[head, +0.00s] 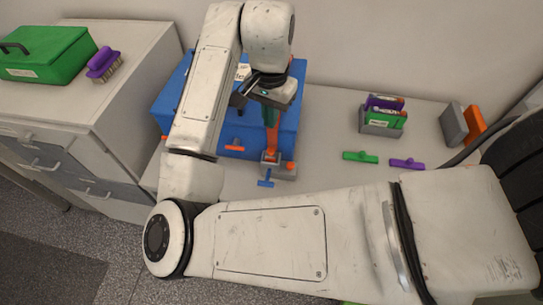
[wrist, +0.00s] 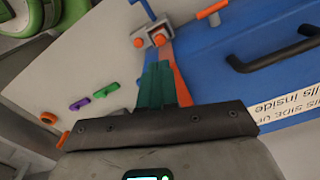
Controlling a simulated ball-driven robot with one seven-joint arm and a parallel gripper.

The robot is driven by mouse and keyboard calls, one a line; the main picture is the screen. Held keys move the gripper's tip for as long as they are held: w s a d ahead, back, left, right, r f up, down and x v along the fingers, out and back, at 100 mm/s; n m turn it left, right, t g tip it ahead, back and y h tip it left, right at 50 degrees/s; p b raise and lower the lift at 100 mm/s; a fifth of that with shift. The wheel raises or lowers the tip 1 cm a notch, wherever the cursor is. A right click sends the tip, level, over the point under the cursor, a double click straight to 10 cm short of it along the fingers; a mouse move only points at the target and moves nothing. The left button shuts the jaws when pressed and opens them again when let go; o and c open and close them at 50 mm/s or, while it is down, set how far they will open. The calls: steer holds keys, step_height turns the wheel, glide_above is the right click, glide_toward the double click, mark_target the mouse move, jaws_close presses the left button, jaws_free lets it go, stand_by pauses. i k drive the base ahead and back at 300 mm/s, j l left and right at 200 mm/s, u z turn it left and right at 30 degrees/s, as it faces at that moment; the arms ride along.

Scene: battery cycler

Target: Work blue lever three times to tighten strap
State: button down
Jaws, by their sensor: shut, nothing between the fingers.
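The blue lever (head: 265,179) sticks out from the front of a grey ratchet buckle (head: 278,167) with orange ends, low in front of the blue case. In the wrist view, the lever (wrist: 148,9) points to the top edge beyond the buckle (wrist: 154,36). An orange strap (head: 272,143) runs from the buckle up the case; it also shows in the wrist view (wrist: 182,85). My gripper (head: 270,123) has teal fingers, shut and empty, above the buckle and close to the strap. Its tips (wrist: 160,65) point towards the buckle. I cannot tell whether they touch the strap.
The blue case (head: 290,125) stands against the wall, with a black handle (wrist: 270,52) and orange latches (head: 234,147). Green (head: 360,157) and purple (head: 407,163) clips lie on the table to the right. A holder (head: 380,125) stands behind them. The table (head: 325,165) is clear around the lever.

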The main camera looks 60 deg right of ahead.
mark_target(266, 183)
steer(key=j+z, duration=0.4)
steer(key=k+j+z, duration=0.1)
steer(key=j+z, duration=0.25)
steer(key=j, duration=0.2)
steer(key=k+j+z, duration=0.15)
steer(key=j+z, duration=0.25)
